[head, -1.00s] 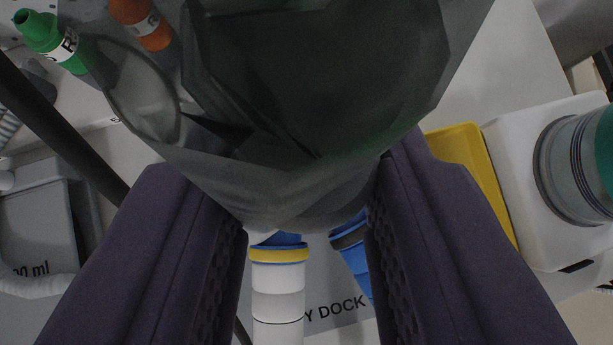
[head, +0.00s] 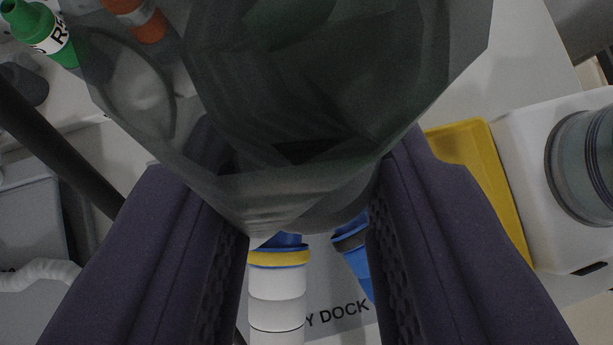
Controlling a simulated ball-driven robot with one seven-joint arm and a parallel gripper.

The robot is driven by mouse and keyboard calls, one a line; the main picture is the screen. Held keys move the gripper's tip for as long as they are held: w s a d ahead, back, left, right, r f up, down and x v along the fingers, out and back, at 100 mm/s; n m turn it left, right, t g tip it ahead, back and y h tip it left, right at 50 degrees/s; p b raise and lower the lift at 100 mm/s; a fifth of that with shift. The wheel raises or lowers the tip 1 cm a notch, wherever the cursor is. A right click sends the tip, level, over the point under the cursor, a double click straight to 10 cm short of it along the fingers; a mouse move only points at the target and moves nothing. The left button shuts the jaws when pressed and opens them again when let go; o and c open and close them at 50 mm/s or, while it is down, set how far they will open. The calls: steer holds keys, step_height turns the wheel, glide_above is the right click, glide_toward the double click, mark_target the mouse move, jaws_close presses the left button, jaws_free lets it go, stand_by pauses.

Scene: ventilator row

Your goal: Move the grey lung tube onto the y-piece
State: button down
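The grey lung tube (head: 320,60) is a large, dark, see-through, bag-like body that fills the top middle of the head view. It narrows downward to a grey end between the fingers. My gripper (head: 305,195) has two dark purple fingers, one on each side of this end, and appears shut on it; the exact contact is partly hidden. Below it, partly covered, are the blue parts of what looks like the y-piece (head: 350,240). A white ribbed tube (head: 277,290) with a yellow ring joins a blue part. Whether the grey tube touches the y-piece I cannot tell.
A dock plate (head: 335,290) marked "Y DOCK" lies below. A yellow tray (head: 490,180) and a white unit with a clear ringed cylinder (head: 585,165) stand at the right.

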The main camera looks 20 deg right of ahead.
steer(key=shift+f+b, duration=1.1)
steer(key=shift+f, duration=0.2)
stand_by(0.7)
steer(key=c, duration=0.7)
jaws_free()
steer(key=shift+o, duration=0.2)
